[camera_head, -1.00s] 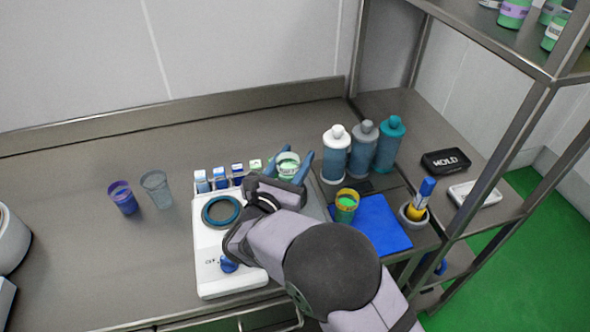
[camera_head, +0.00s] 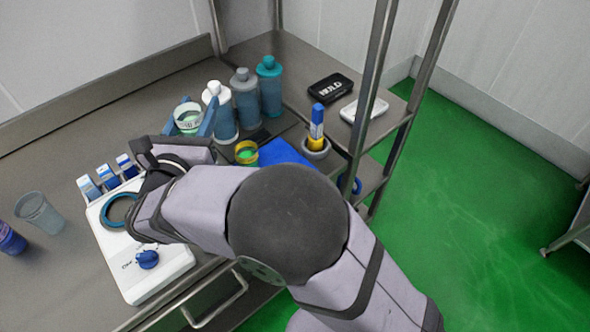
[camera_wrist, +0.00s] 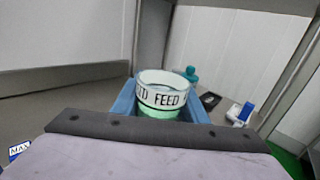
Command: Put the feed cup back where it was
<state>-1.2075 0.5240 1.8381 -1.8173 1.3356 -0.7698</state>
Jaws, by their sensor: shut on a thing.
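The feed cup (camera_wrist: 162,93) is a clear cup with a white band lettered "FEED" and green content at its bottom. It stands upright between the blue fingers of my gripper (camera_head: 196,120), which is shut on it. In the head view the feed cup (camera_head: 187,117) is just left of the white-capped bottle, over the back of the counter. I cannot tell whether its base touches the counter. My arm hides the counter below it.
A white-capped bottle (camera_head: 220,112), a grey bottle (camera_head: 245,98) and a teal bottle (camera_head: 269,86) stand right of my gripper. A yellow cup (camera_head: 246,153) is by a blue mat (camera_head: 283,152). A white device (camera_head: 150,275) and small boxes are at left. A shelf post (camera_head: 372,85) rises at right.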

